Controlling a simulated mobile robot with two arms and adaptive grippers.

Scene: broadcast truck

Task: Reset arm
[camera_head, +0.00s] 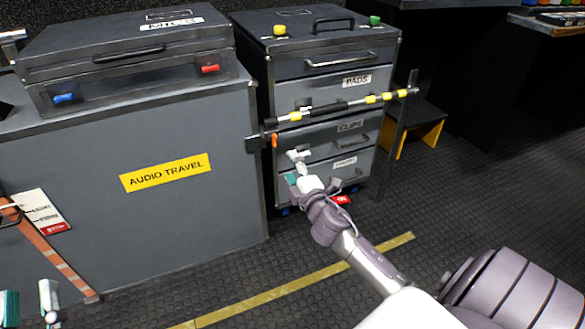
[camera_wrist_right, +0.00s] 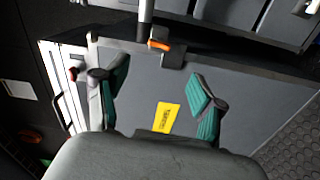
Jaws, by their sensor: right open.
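My right arm reaches in from the lower right of the head view. Its gripper (camera_head: 293,166) is in front of the lower drawers of the dark drawer cabinet (camera_head: 287,85). In the right wrist view the right gripper (camera_wrist_right: 160,92) shows two teal-padded fingers spread wide, with nothing between them. The grey AUDIO TRAVEL case (camera_head: 130,215) lies beyond, its yellow label (camera_wrist_right: 167,117) visible in the gap. My left gripper (camera_head: 30,303) is at the lower left corner of the head view, partly cut off, with its fingers apart and nothing seen between them.
A bar with yellow bands (camera_head: 335,106) runs across the cabinet front, near my right gripper. An orange strap (camera_head: 55,255) slants at the left. A black and yellow step (camera_head: 413,135) stands right of the cabinet. The dark floor (camera_head: 480,205) at the right is free.

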